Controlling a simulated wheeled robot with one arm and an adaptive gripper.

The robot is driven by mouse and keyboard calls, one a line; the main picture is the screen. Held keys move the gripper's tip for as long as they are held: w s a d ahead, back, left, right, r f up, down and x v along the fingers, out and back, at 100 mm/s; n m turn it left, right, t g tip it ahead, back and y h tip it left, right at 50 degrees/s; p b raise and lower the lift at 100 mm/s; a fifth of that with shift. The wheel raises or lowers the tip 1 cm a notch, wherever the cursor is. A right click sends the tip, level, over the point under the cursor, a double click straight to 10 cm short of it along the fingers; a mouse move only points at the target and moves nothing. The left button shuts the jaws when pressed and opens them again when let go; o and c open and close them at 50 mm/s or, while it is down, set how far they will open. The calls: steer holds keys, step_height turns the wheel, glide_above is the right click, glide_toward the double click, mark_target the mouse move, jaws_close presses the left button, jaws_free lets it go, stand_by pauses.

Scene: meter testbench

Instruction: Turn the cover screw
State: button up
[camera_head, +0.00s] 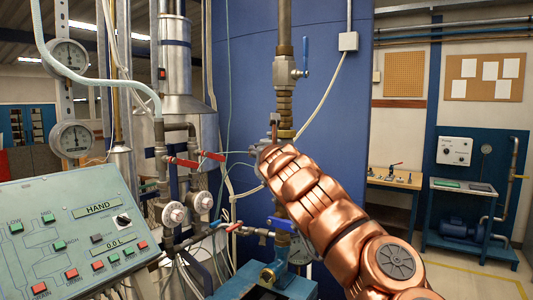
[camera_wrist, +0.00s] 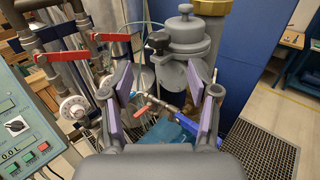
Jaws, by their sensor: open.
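In the wrist view a grey metal meter housing (camera_wrist: 188,40) with a round, capped lid stands just beyond my gripper (camera_wrist: 162,78). A dark knob (camera_wrist: 158,40) sticks out at the housing's left side; it may be the cover screw, but I cannot tell for sure. My gripper's two purple-padded fingers are wide apart, with nothing held between them. The knob appears above the gap between the fingertips, apart from both. In the head view my copper-coloured arm hides most of the meter and the gripper.
Red-handled valves (camera_wrist: 55,55) and white round handwheels (camera_wrist: 73,107) stand left of the gripper. A control panel (camera_head: 75,240) is at the front left. A vertical pipe with a blue-handled valve (camera_head: 291,70) rises above the meter. A blue wall (camera_wrist: 245,70) stands behind.

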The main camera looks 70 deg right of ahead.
steer(key=shift+v, duration=1.1)
